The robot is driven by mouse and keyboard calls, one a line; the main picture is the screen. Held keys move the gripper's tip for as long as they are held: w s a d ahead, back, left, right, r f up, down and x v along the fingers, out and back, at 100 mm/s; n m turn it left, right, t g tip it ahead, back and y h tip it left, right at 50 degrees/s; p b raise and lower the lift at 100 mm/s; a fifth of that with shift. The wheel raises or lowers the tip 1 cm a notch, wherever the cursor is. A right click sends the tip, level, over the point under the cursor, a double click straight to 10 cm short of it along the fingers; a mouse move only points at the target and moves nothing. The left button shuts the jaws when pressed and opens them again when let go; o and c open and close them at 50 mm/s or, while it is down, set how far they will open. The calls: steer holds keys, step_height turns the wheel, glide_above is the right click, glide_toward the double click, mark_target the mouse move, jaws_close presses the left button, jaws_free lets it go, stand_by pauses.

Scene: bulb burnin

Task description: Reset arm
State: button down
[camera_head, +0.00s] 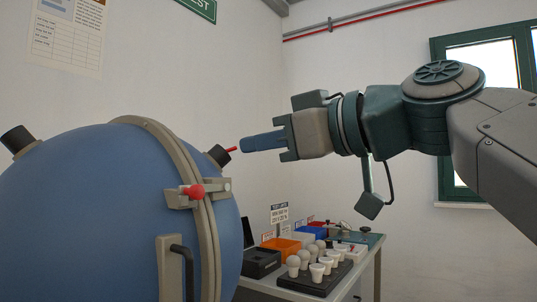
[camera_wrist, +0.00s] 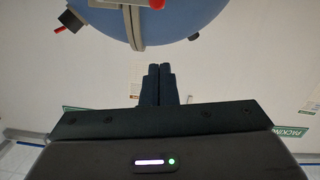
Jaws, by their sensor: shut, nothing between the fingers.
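My gripper (camera_head: 243,144) is shut and empty. In the head view it is raised in the air, level, pointing left toward the upper right side of a large blue sphere (camera_head: 90,205). In the wrist view the closed fingers (camera_wrist: 160,70) point up the picture toward the sphere (camera_wrist: 185,22), with the pale wall behind.
The sphere has a grey rim band, a red knob (camera_head: 194,191) and a dark handle (camera_head: 182,272). Below my arm, a bench (camera_head: 369,264) holds a black tray (camera_head: 312,281) of white bulbs, an orange bin (camera_head: 281,245) and a black box (camera_head: 262,262). The air right of the sphere is open.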

steer(key=w+d+f+m+g+h+p, duration=0.1)
steer(key=w+d+f+m+h+p, duration=0.3)
steer(key=f+p, duration=0.35)
steer(key=w+d+f+m+g+h+p, duration=0.1)
steer(key=d+f+m+h+p, duration=0.35)
steer(key=f+p, duration=0.3)
steer(key=s+d+f+m+g+h+p, duration=0.3)
steer(key=s+d+f+m+h+p, duration=0.3)
steer(key=s+d+f+p, duration=0.4)
step_height(320, 180, down, 2)
steer(key=shift+s+d+g+p, duration=0.3)
steer(key=shift+g+p, duration=0.1)
steer(key=shift+p, duration=0.45)
steer(key=shift+a, duration=0.25)
